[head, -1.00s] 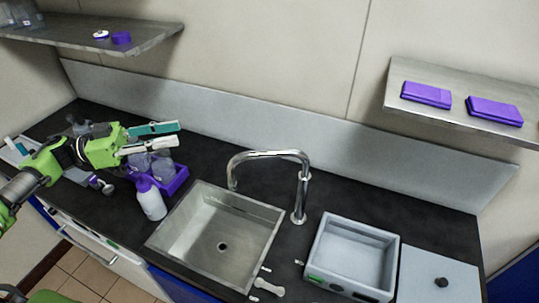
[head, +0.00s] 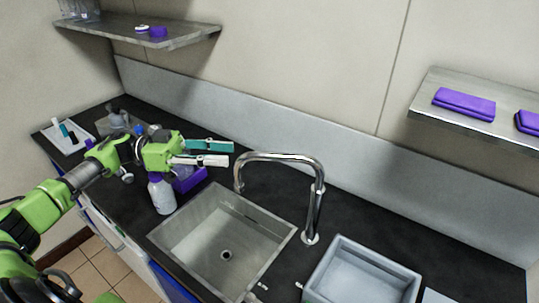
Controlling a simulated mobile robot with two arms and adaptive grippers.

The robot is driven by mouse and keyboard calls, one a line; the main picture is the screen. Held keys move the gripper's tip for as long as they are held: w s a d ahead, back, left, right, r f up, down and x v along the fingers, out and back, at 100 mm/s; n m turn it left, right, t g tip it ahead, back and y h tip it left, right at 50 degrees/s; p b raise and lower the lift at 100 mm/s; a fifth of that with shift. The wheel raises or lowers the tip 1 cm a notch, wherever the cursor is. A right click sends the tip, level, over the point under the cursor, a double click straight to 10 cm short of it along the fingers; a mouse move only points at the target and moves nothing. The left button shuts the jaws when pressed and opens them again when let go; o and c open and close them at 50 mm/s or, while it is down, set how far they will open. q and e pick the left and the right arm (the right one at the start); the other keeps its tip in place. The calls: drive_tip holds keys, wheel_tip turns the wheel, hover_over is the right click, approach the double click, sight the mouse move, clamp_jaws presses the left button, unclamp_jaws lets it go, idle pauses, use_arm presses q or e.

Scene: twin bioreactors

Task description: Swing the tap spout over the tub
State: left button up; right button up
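The chrome tap spout (head: 280,157) arches from its post at the right of the sink and points left, its outlet over the back part of the steel sink (head: 190,247). The grey tub (head: 362,275) stands on the worktop to the right of the tap post, partly cut off by the bottom edge. My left gripper (head: 231,153) is open and empty. Its fingertips, one teal and one white, point right and look just left of the spout's outlet in the picture; I see a small gap. My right gripper is not in view.
A white spray bottle (head: 162,194) and a purple crate (head: 190,181) stand left of the sink, below my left gripper. Purple folded cloths (head: 464,103) lie on the right shelf. A left shelf (head: 120,33) hangs above. The worktop behind the tap is clear.

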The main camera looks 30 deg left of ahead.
sight(256, 155)
use_arm(q)
drive_tip(key=p+x, duration=0.2)
drive_tip(key=x, duration=0.3)
drive_tip(key=p+x, duration=0.2)
drive_tip(key=x, duration=0.3)
drive_tip(key=shift+r, duration=0.25)
drive_tip(key=shift+w+d+f, duration=0.2)
drive_tip(key=shift+w+d, duration=0.05)
drive_tip(key=shift+d, duration=0.35)
clamp_jaws()
